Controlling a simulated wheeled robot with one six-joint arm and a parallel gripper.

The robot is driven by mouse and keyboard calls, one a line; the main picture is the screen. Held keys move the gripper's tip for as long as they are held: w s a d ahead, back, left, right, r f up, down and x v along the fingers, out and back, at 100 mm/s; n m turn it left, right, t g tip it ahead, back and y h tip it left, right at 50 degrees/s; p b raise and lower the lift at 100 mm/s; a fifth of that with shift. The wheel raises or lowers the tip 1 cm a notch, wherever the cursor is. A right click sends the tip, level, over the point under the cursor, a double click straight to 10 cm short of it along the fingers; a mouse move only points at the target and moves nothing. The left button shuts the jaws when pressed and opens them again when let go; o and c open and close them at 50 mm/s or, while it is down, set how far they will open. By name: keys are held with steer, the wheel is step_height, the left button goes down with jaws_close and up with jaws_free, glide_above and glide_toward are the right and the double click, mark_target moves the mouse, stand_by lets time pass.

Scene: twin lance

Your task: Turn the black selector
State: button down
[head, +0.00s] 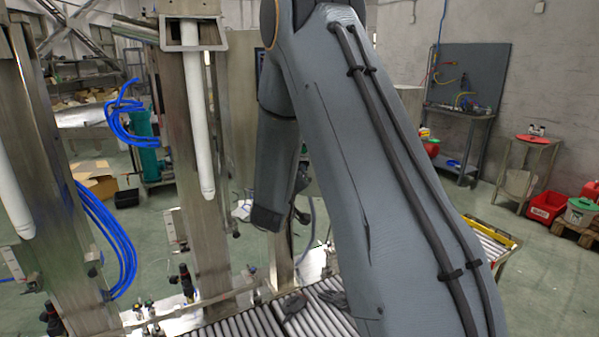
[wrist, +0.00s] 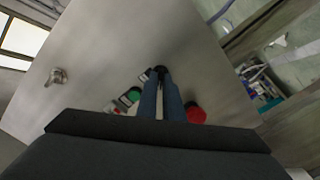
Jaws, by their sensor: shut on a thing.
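In the wrist view, the black selector (wrist: 158,69) is on a grey metal panel (wrist: 110,50), right at the tips of my fingers. My gripper (wrist: 161,80) is shut on it, with its two blue-grey fingers close together on either side. The fingers hide most of the selector, so its turn angle cannot be read. In the head view my own arm covers the gripper and the selector.
On the panel, a green button (wrist: 134,94) is just left of my fingers and a red button (wrist: 195,113) just right. A metal latch (wrist: 57,77) is farther left. In the head view, steel columns (head: 190,130) and a roller conveyor (head: 260,322) stand near my arm.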

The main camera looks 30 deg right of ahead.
steer(key=shift+n, duration=0.5)
steer(key=c, duration=1.9)
jaws_free()
steer(key=b+v, duration=0.2)
steer(key=v, duration=0.6)
